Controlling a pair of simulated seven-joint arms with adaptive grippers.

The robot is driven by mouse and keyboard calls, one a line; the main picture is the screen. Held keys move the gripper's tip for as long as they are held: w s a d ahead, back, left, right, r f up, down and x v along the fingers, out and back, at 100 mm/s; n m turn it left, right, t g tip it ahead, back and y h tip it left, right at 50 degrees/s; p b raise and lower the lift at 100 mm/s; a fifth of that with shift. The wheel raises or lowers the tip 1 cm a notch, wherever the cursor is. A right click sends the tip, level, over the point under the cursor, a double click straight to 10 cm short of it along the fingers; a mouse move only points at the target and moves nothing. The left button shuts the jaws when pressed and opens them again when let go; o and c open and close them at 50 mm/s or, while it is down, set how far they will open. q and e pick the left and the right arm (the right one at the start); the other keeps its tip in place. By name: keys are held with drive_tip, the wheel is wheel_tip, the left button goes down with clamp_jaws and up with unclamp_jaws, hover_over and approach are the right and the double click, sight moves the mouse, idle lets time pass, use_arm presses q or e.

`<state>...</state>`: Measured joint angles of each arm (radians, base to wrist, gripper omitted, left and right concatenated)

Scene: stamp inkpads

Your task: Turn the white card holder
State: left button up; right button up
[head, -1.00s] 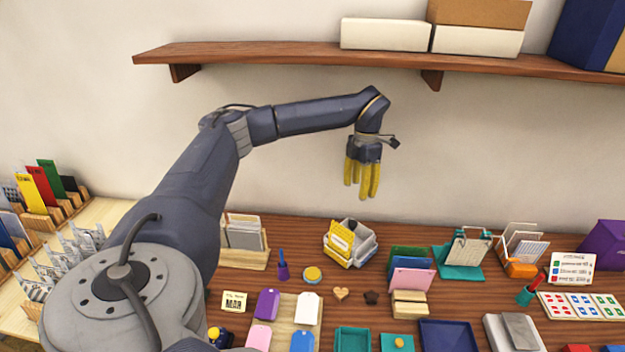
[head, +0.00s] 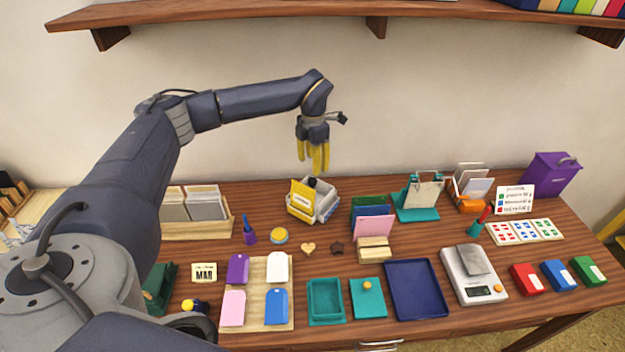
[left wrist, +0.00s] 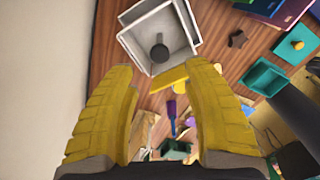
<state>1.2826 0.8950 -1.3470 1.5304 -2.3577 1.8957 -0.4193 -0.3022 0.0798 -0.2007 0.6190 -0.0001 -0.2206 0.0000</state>
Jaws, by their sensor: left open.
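The white card holder (head: 327,209) stands near the back middle of the table, with a yellow card (head: 302,197) at its left front and a dark knobbed object (head: 312,183) in it. My left gripper (head: 314,171) is open and empty, pointing down just above and behind the holder. In the left wrist view the holder (left wrist: 190,44) is a pale open box beyond my open fingertips (left wrist: 161,68). The yellow card shows edge-on between the fingers there. My right gripper is not in view.
A card stand with coloured cards (head: 372,228) stands to the right, and a teal stand (head: 416,208) beyond it. The wall is close behind.

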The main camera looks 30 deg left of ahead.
sight(313, 180)
use_arm(q)
wheel_tip(313, 180, down, 7)
drive_tip(key=shift+f, duration=0.2)
drive_tip(key=shift+o, duration=0.2)
clamp_jaws()
idle(0.5)
